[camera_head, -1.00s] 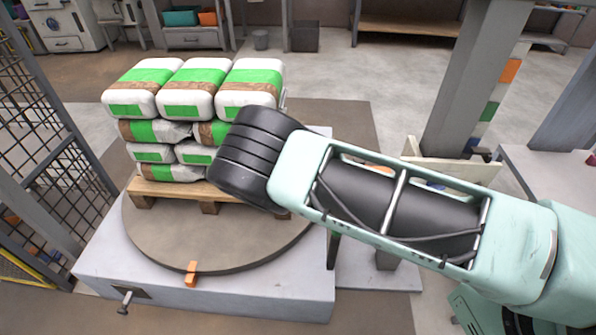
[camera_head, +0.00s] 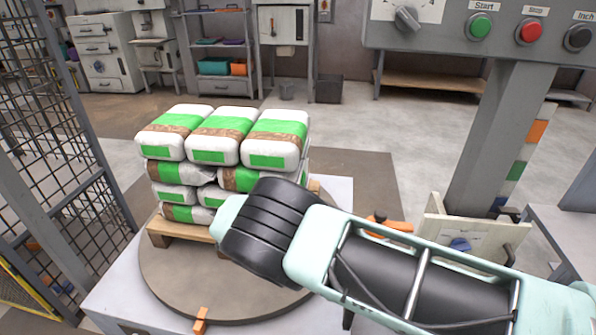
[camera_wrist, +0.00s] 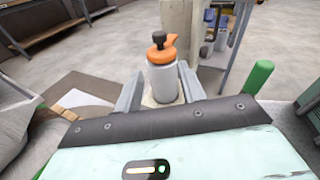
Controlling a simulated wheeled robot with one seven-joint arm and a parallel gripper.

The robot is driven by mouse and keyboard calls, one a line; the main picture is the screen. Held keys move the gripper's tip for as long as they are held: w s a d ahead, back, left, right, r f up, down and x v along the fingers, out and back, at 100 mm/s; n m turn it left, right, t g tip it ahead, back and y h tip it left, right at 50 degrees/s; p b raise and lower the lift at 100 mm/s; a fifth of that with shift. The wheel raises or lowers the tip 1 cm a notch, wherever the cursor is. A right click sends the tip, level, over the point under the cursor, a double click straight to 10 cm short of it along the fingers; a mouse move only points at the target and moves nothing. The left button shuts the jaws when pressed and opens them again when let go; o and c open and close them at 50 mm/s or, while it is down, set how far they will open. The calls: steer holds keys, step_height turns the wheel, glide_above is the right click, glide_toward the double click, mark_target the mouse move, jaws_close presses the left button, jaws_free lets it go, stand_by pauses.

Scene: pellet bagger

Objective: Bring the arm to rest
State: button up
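My arm reaches in from the lower right in the head view and bends at a black wrist joint (camera_head: 265,230), in front of the stacked sacks. My gripper's fingers are hidden there behind the arm. In the wrist view, the two grey fingers of my gripper (camera_wrist: 162,85) stand on either side of a grey bottle (camera_wrist: 163,84) with an orange spouted cap and dark knob. The fingers appear to press on the bottle, which is upright between them.
White and green sacks (camera_head: 275,138) are stacked on a pallet on a round turntable (camera_head: 165,285). A control panel (camera_head: 455,30) hangs from a grey column (camera_head: 495,140). A light board (camera_head: 480,238) stands by the column. A mesh fence (camera_head: 85,140) is at left. Open floor lies behind.

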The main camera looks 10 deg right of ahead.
steer(key=s+d+r+m+g+y, duration=0.1)
steer(key=s+d+r+m+y, duration=0.1)
steer(key=s+r+m+y, duration=1)
steer(key=s+d+r+m+g+y, duration=0.2)
steer(key=s+r+y, duration=0.45)
steer(key=s, duration=1.25)
step_height(320, 180, up, 20)
steer(key=h+p, duration=0.1)
steer(key=p, duration=1.8)
steer(key=shift+a+r+h, duration=0.2)
steer(key=shift+a+h, duration=0.05)
steer(key=shift+h, duration=0.1)
steer(key=shift+c, duration=0.4)
